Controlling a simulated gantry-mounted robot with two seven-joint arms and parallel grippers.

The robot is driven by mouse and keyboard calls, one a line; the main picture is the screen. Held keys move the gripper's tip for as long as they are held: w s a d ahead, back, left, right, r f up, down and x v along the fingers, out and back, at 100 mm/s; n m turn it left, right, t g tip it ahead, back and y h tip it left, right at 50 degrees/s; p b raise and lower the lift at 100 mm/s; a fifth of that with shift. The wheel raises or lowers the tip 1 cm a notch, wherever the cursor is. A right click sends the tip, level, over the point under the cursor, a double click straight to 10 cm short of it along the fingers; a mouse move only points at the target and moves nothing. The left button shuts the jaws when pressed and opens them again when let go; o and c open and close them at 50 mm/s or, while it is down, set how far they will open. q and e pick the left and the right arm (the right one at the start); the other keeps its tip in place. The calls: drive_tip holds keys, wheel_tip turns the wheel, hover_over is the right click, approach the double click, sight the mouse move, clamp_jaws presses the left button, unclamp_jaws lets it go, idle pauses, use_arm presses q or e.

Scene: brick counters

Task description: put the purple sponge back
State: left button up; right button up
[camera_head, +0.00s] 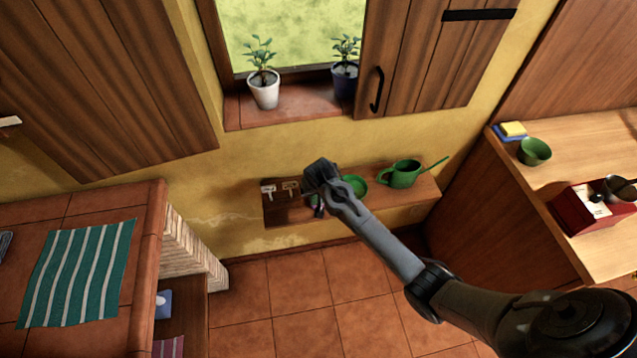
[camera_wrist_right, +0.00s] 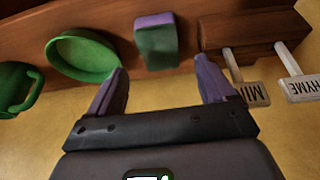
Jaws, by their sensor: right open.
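The purple sponge (camera_wrist_right: 155,40), purple on one face and grey-green on the other, is on the wooden wall shelf (camera_head: 278,213), between a green bowl (camera_wrist_right: 82,55) and a wooden block with herb labels in the right wrist view. My right gripper (camera_wrist_right: 161,75) is open and empty, its purple-grey fingers spread with the sponge ahead of the gap, apart from it. In the head view my right arm reaches in from the lower right to the shelf, and its gripper largely hides the sponge. My left gripper is not in view.
A green watering can (camera_head: 404,174) stands on the shelf's right part. Herb labels (camera_head: 290,186) stand at its left end. The right counter holds a yellow-and-blue stack (camera_head: 512,130), a green cup (camera_head: 534,151) and a red box (camera_head: 580,212). A striped cloth (camera_head: 75,275) covers the left counter.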

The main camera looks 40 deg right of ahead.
drive_tip(key=v, duration=0.5)
drive_tip(key=s+a+r+n+y, duration=0.1)
drive_tip(key=s+a+n, duration=0.3)
drive_tip(key=s, duration=1)
drive_tip(key=s+a+r+n+y, duration=0.1)
drive_tip(key=s+a+n, duration=0.2)
drive_tip(key=s+a, duration=0.5)
drive_tip(key=s+p, duration=0.1)
drive_tip(key=s, duration=0.5)
drive_tip(key=shift+s+a+r+n+y, duration=0.2)
drive_tip(key=shift+a+r+n+y, duration=0.05)
drive_tip(key=shift+r+n+y, duration=0.15)
drive_tip(key=shift+r, duration=0.1)
wheel_tip(320, 180, up, 28)
drive_tip(key=p, duration=2.8)
